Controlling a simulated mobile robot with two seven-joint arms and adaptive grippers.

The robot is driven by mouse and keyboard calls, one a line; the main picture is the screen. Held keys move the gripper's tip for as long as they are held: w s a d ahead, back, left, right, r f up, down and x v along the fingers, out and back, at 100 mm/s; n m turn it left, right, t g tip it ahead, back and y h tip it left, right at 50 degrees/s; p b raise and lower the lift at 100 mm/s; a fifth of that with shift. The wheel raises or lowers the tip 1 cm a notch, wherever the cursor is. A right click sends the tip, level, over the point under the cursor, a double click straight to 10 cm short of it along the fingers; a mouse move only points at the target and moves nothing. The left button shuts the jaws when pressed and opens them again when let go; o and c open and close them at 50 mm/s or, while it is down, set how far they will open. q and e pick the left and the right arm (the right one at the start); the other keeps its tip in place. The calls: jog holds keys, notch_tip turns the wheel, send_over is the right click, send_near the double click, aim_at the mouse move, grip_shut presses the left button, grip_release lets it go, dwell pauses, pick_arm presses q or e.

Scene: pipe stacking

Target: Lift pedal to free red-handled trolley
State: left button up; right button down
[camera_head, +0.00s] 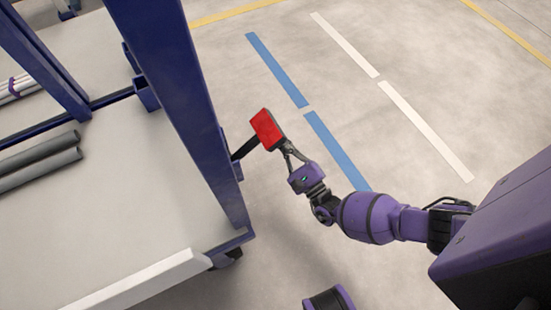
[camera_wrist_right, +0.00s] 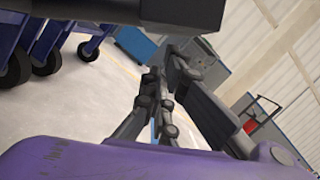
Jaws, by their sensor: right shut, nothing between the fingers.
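The red pedal (camera_head: 267,129) is a flat red pad on a black lever (camera_head: 244,149) that sticks out from the side of a blue-framed trolley (camera_head: 190,110). My right gripper (camera_head: 287,149) is shut and empty, with its fingertips at the pad's lower right edge, seemingly under it; contact cannot be told. In the right wrist view my right gripper's fingers (camera_wrist_right: 163,72) are close together, and a dark block (camera_wrist_right: 182,12), perhaps the pedal's underside, hangs over them. No red handle is clearly visible on the trolley. My left gripper is not in view.
The trolley's deck carries grey pipes (camera_head: 40,157) and white pipes (camera_head: 16,88) at the left. Open floor with blue (camera_head: 335,150) and white (camera_head: 425,130) stripes lies to the right. Caster wheels (camera_wrist_right: 15,68) and machines (camera_wrist_right: 200,55) show in the wrist view.

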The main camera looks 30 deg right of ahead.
pick_arm(q)
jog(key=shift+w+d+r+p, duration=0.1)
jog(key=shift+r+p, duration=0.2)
jog(key=shift+p, duration=0.05)
pick_arm(e)
jog(key=shift+a+r, duration=0.15)
jog(key=shift+r, duration=0.6)
